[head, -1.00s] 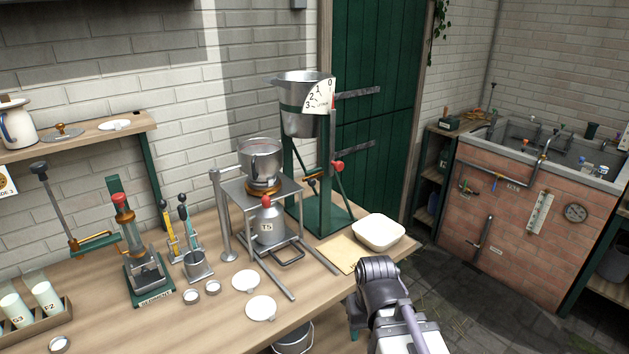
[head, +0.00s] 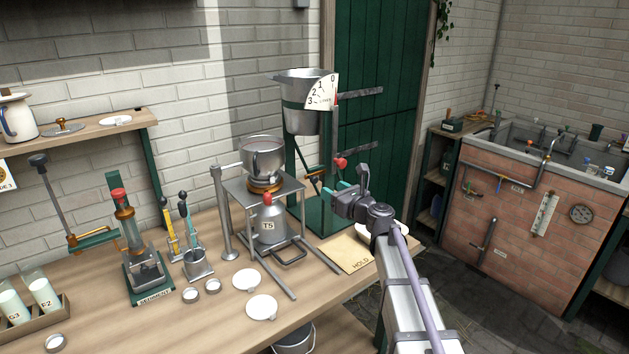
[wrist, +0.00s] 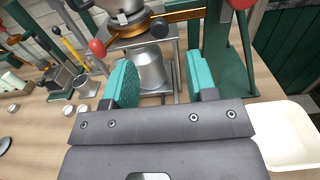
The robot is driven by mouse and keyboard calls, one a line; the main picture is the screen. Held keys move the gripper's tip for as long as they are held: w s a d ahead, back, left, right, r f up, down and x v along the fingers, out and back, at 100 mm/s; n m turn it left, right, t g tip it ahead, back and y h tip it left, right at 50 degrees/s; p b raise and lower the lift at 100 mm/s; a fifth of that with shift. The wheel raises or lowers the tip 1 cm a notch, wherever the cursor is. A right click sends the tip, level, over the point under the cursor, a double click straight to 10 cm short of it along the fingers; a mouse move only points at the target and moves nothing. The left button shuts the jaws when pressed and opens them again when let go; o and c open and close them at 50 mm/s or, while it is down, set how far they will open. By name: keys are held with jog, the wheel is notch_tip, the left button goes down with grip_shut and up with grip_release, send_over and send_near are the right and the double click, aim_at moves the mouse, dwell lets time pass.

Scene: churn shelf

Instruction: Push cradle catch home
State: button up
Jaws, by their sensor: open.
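A green stand (head: 324,217) carries a metal bucket (head: 300,122) with a white 0–3 dial. A red knob (head: 340,163) sits on the stand's side, and a brass bar (head: 313,174) crosses low on it. I cannot tell for sure which part is the cradle catch. My gripper (head: 343,184) is open and empty, close in front of the stand's right side below the red knob. In the wrist view its teal fingers (wrist: 162,76) are apart; the brass bar (wrist: 190,16) and a red ball (wrist: 97,47) show beyond them. I see no contact.
A metal can marked T5 (head: 269,226) stands under a small steel table (head: 272,187) left of the stand. A white basin (wrist: 284,137) is at the bench's right end, mostly hidden by my arm in the head view. A HOLD card (head: 345,254) lies in front.

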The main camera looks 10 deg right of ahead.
aim_at(316, 180)
jog(key=x, duration=0.9)
jog(key=shift+w+a, duration=0.25)
jog(key=shift+c, duration=0.5)
grip_shut()
